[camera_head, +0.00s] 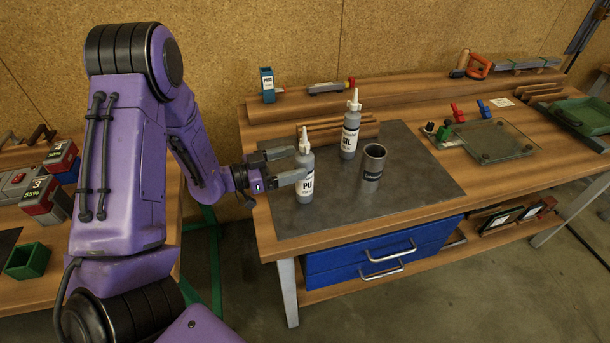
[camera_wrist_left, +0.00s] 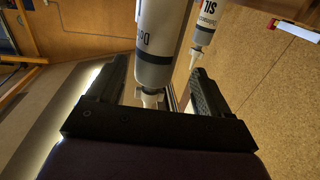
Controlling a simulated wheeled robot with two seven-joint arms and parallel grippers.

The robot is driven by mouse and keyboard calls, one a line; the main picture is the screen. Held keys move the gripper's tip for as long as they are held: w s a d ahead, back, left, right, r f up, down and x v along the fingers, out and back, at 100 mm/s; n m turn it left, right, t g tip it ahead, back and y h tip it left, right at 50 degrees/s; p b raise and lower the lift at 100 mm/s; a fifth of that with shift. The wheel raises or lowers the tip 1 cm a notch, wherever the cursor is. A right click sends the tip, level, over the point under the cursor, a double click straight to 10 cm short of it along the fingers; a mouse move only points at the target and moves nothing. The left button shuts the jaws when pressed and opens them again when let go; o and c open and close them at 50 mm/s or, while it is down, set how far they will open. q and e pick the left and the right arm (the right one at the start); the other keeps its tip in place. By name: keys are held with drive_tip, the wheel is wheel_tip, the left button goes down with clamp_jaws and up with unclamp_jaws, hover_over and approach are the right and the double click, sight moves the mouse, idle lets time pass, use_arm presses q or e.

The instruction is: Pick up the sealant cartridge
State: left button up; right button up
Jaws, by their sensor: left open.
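A grey-white cartridge labelled PU (camera_head: 305,187) stands upright on the dark mat, nozzle up. A similar cartridge labelled SIL (camera_head: 350,136) stands upright behind it to the right. Which one is the sealant cartridge I cannot tell. My left gripper (camera_head: 296,165) is open, with its fingers at the PU cartridge. In the left wrist view the near cartridge (camera_wrist_left: 157,58) shows between the spread fingers (camera_wrist_left: 155,95), its nozzle towards the palm; contact is unclear. The SIL cartridge (camera_wrist_left: 205,28) shows beyond it. My right gripper is not in view.
A grey metal cup (camera_head: 372,168) stands right of the cartridges on the mat (camera_head: 420,180). Wooden strips (camera_head: 325,133) lie behind the PU cartridge. A glass plate (camera_head: 495,140) lies further right. The mat's front right part is clear.

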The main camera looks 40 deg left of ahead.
sight(311, 158)
use_arm(q)
drive_tip(key=p+x, duration=0.1)
drive_tip(key=x, duration=0.1)
drive_tip(key=p+x, duration=0.1)
drive_tip(key=x, duration=0.2)
drive_tip(key=shift+s+d+r+p, duration=0.1)
drive_tip(key=shift+d+r+p, duration=0.15)
drive_tip(key=shift+p, duration=0.05)
drive_tip(key=shift+w+d, duration=0.15)
drive_tip(key=shift+w, duration=0.05)
clamp_jaws()
